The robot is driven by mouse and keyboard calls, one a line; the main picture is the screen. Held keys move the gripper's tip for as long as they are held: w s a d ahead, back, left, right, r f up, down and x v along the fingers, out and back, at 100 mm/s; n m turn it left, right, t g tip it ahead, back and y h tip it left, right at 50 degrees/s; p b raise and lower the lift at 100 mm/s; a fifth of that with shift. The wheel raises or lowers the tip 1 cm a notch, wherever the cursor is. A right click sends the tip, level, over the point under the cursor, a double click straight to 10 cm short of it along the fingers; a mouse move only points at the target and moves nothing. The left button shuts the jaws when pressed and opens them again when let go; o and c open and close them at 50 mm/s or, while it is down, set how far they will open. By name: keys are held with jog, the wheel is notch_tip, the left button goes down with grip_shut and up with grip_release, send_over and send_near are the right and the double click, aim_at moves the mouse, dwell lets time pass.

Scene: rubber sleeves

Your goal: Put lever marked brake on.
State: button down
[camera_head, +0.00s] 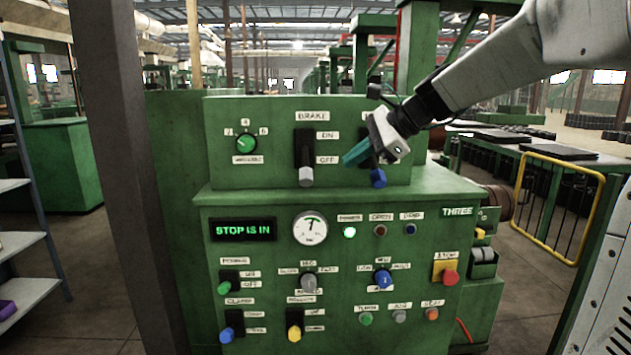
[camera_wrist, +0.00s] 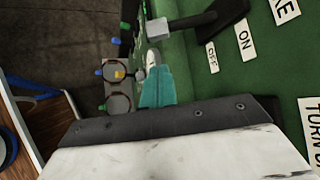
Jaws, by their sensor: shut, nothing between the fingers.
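In the wrist view the brake lever (camera_wrist: 180,24) sticks out beside the OFF label. My gripper (camera_head: 352,156) has teal fingers, shut and empty, to the right of the brake lever and apart from it in the head view. In the wrist view the shut fingertips (camera_wrist: 154,62) are close to the grey knob; contact is unclear.
A rotary dial (camera_head: 246,144) is left of the brake lever. A ledge and lower panel with a display (camera_head: 243,230), a gauge (camera_head: 310,229) and several knobs lie below.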

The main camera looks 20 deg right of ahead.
aim_at(305, 164)
jog(key=shift+w, duration=0.15)
jog(key=x, duration=1)
jog(key=shift+r, duration=0.25)
jog(key=shift+r, duration=0.15)
dwell(0.4)
